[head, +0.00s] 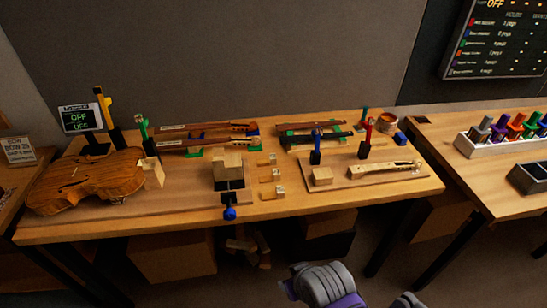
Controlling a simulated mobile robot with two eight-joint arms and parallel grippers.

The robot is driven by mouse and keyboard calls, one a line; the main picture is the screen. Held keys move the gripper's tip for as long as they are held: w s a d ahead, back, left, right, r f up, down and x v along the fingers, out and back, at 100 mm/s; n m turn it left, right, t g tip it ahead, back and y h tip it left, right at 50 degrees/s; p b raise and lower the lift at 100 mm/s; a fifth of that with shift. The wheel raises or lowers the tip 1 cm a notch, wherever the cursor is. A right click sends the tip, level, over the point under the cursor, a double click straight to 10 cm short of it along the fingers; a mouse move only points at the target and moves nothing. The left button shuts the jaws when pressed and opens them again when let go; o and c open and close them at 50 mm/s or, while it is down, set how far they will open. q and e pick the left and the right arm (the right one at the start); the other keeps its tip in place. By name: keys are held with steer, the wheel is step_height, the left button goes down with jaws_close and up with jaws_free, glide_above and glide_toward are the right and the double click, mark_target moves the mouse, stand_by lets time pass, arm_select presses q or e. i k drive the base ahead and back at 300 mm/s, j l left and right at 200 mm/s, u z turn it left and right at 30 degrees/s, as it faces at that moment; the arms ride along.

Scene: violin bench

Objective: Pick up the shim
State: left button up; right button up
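No piece is plainly marked as the shim. Several small pale wooden pieces (271,191) lie in a column at the middle of the bench, right of the black vise; any of them may be the shim, but they are too small to tell. A pale wooden block (228,162) sits on the vise, and another block (322,175) lies on the board at right. Neither gripper shows; only grey and purple parts of my own arm or body appear at the bottom edge.
A violin body (85,178) lies at the left of the bench (290,212). The black vise (229,184) has a blue knob over the front edge. A pale neck (385,169) lies on the right board. A second table (480,185) is at right.

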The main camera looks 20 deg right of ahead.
mark_target(272, 160)
steer(key=i+l, duration=1.05)
